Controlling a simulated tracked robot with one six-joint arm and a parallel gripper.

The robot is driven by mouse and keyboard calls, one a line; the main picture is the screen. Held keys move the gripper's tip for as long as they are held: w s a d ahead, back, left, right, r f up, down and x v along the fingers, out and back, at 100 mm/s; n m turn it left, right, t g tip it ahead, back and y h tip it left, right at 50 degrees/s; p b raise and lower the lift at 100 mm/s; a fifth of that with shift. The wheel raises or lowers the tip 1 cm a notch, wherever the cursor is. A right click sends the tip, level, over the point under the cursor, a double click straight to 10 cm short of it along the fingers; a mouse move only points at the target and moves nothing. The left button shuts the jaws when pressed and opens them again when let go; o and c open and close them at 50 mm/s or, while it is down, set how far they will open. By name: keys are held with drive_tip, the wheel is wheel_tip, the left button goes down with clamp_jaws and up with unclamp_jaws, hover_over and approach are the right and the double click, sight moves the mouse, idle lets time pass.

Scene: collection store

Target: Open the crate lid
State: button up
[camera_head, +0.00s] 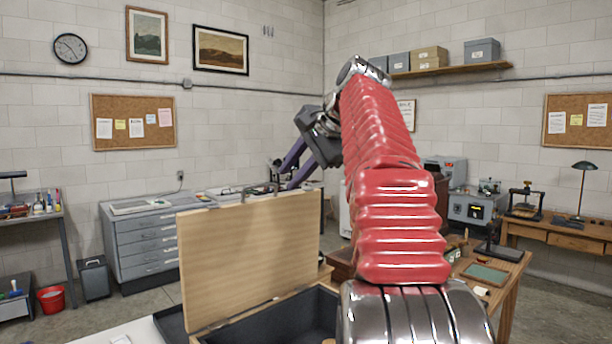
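The wooden crate (324,289) stands at the bottom centre, with a dark interior. Its pale wooden lid (248,255) stands up nearly vertical along the crate's left side, so the crate is open. Small metal fittings show on the lid's top edge. My gripper (285,180), with two purple fingers, is just above the lid's top right corner. The fingers are apart with a gap between them, and nothing shows in the gap. I cannot tell whether a fingertip touches the lid. My red arm hides the crate's right part.
A black tray (172,325) lies left of the crate on a white surface (125,333). A grey drawer cabinet (150,243) stands behind on the left. A wooden workbench (510,272) with tools is at the right. The floor at left is partly free, with a red bucket (51,299).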

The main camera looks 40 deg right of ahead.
drive_tip(key=shift+s, duration=2.05)
drive_tip(key=shift+c, duration=0.4)
drive_tip(key=shift+s+d, duration=0.1)
drive_tip(key=shift+c, duration=0.8)
drive_tip(key=shift+s+d+r, duration=0.1)
drive_tip(key=shift+s+d, duration=0.1)
drive_tip(key=shift+s, duration=0.65)
drive_tip(key=c, duration=0.3)
drive_tip(key=a+f+y, duration=0.1)
drive_tip(key=f+t, duration=0.1)
drive_tip(key=shift+w+a+f+m+y, duration=0.15)
drive_tip(key=shift+a+f+m+y, duration=0.15)
drive_tip(key=shift+a+f+y, duration=0.1)
clamp_jaws()
drive_tip(key=w+d+f+t+h, duration=0.1)
drive_tip(key=d+f+t+h, duration=0.1)
drive_tip(key=d+f+t, duration=0.3)
drive_tip(key=shift+w+d+t, duration=0.15)
drive_tip(key=shift+w+t, duration=0.05)
drive_tip(key=shift+t, duration=1.5)
